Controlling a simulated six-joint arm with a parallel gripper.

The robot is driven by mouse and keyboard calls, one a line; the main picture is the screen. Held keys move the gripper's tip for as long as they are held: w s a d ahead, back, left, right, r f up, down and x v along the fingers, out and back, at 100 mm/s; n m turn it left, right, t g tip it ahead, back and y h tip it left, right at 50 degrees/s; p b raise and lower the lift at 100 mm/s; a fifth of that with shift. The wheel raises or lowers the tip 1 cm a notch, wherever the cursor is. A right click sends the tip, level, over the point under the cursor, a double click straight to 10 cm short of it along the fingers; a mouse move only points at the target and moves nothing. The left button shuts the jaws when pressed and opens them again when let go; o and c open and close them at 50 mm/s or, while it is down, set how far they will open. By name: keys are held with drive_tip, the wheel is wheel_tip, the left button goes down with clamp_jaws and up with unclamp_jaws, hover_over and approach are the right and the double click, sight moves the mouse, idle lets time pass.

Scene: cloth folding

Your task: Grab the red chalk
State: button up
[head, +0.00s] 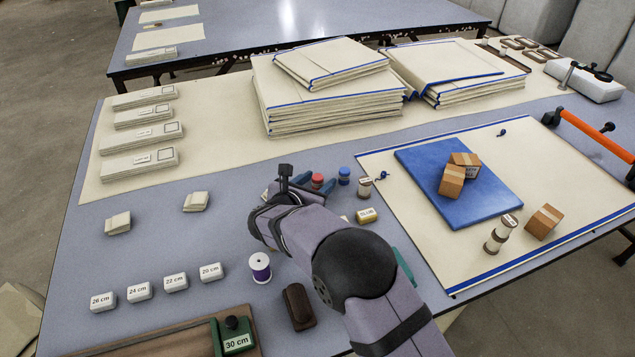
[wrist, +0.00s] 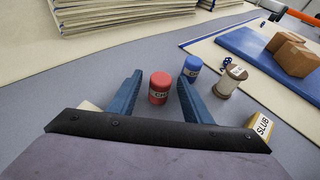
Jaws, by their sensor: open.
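The red chalk (wrist: 159,87) is a short upright red cylinder with a pale label band, standing on the grey table. It also shows in the head view (head: 317,181), just beyond my gripper. In the wrist view my gripper (wrist: 157,86) is open, with one blue finger to the left of the chalk and one to the right. The chalk stands between the fingertips, with a gap on each side. In the head view my gripper (head: 306,183) is partly hidden by my wrist.
A blue chalk (wrist: 192,68) stands close to the right finger. A thread spool (wrist: 231,80) and a yellow SLUB block (wrist: 261,128) are farther right. A blue board (head: 455,182) with cardboard boxes lies at right. Stacked cloth (head: 325,95) is behind.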

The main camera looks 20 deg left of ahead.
drive_tip(key=c, duration=1.1)
drive_tip(key=shift+c, duration=0.2)
